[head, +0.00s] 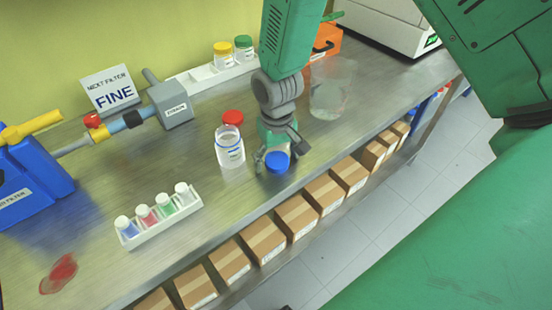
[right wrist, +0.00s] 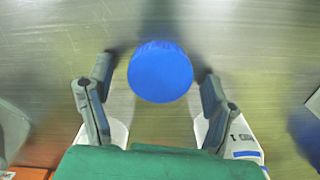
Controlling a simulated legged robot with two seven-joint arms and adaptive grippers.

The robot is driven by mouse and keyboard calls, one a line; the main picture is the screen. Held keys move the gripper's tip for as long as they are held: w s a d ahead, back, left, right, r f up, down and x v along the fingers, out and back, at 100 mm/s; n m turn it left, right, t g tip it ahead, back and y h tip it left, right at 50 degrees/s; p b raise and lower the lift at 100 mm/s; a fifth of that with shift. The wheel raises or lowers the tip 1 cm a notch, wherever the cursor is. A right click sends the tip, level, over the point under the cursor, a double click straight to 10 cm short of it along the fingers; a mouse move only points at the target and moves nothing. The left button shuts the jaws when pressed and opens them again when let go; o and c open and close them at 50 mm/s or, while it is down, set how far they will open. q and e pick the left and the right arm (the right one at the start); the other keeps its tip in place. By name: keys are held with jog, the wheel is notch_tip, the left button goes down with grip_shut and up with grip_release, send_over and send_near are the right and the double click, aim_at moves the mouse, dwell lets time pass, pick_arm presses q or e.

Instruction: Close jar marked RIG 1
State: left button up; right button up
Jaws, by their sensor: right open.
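A clear jar (head: 230,151) with a blue-striped label stands on the bench in the head view; its label is too small to read there. A red cap (head: 233,117) shows just behind the jar's top. A blue lid (head: 277,162) is right of the jar, at my right gripper (head: 279,155). In the right wrist view the blue lid (right wrist: 160,72) lies between the open fingers, with gaps on both sides. My left gripper is not seen.
A white rack (head: 163,220) of small capped vials stands at front left. A glass beaker (head: 330,92) stands right of my right arm. A blue filter device (head: 32,180) is at left. A red patch (head: 58,273) marks the bench. Cardboard boxes (head: 296,217) line the front, below the bench edge.

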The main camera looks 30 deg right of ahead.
aim_at(277, 159)
jog(key=shift+c, duration=0.4)
jog(key=c, duration=0.8)
jog(key=shift+o, duration=0.2)
notch_tip(277, 159, up, 10)
